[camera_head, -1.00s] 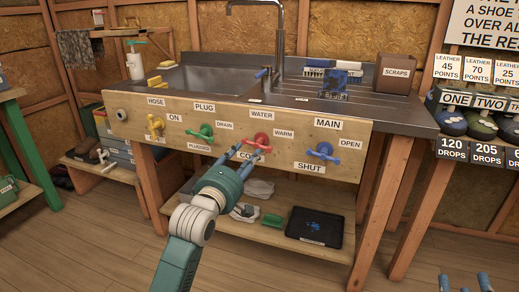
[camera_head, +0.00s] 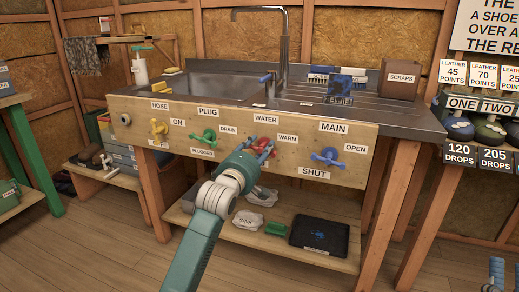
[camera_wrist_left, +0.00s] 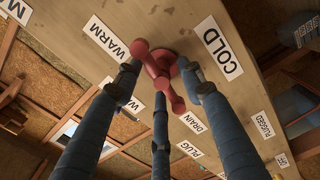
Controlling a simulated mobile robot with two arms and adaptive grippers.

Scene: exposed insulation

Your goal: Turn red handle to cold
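The red handle (camera_head: 263,143) is on the wooden panel under the WATER label, left of the WARM label (camera_head: 287,138). My left gripper (camera_head: 260,148) is at it and hides much of it and the COLD label in the head view. In the left wrist view the red handle (camera_wrist_left: 157,66) is a bar on a round hub, lying among the three blue fingers of my left gripper (camera_wrist_left: 160,90). The fingers are spread; contact is unclear. The COLD label (camera_wrist_left: 222,48) is right of the handle there. My right gripper (camera_head: 494,276) shows partly, fingers apart and empty.
A yellow hose handle (camera_head: 158,129) and a green plug handle (camera_head: 206,138) are left of the red one. A blue main handle (camera_head: 327,157) is to its right. The sink and faucet (camera_head: 284,45) are above the panel; a shelf (camera_head: 270,244) is below.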

